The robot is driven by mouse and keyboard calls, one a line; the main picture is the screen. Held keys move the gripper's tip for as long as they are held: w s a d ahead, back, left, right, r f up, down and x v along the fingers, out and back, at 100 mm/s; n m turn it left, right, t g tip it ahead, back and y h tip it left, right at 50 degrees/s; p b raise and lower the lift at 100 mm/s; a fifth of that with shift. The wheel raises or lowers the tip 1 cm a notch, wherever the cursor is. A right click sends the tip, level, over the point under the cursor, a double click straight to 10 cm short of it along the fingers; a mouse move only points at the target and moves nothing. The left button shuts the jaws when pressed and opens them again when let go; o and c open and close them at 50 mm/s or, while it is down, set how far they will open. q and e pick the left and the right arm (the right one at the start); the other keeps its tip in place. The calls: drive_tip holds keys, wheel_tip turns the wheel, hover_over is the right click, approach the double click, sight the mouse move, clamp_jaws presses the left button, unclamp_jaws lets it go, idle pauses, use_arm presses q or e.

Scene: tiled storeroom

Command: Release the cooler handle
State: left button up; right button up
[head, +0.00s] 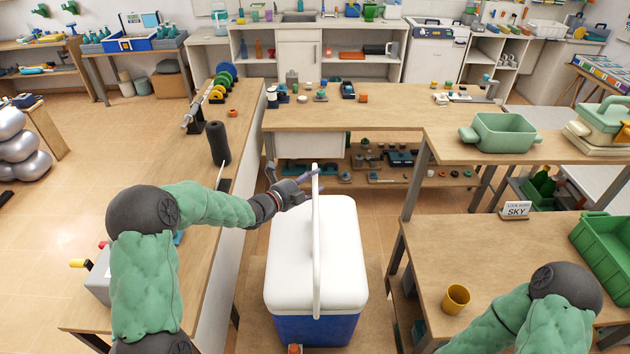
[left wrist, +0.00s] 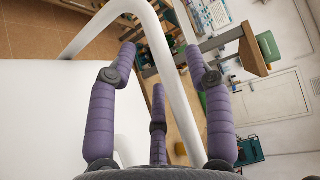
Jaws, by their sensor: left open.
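The cooler (head: 316,255) has a white lid and a blue body, and stands in the gap between the wooden benches. Its white handle (head: 316,270) is raised above the lid. My left gripper (head: 313,184) is at the far upper end of the handle, with its fingers spread. In the left wrist view the handle (left wrist: 170,75) passes between the open purple fingers (left wrist: 160,75), and the white lid (left wrist: 50,110) shows at the left. I cannot tell whether any finger touches the handle. My right arm shows at the lower right of the head view, but its gripper is out of view.
A yellow cup (head: 456,298) stands on the right bench (head: 500,260), near a SKY sign (head: 515,210) and a green crate (head: 605,250). The left bench (head: 215,215) holds a black cylinder (head: 218,143). Benches stand close on both sides of the cooler.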

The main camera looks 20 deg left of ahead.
use_arm(q)
drive_tip(key=shift+x, duration=0.85)
clamp_jaws()
drive_tip(key=shift+d, duration=0.15)
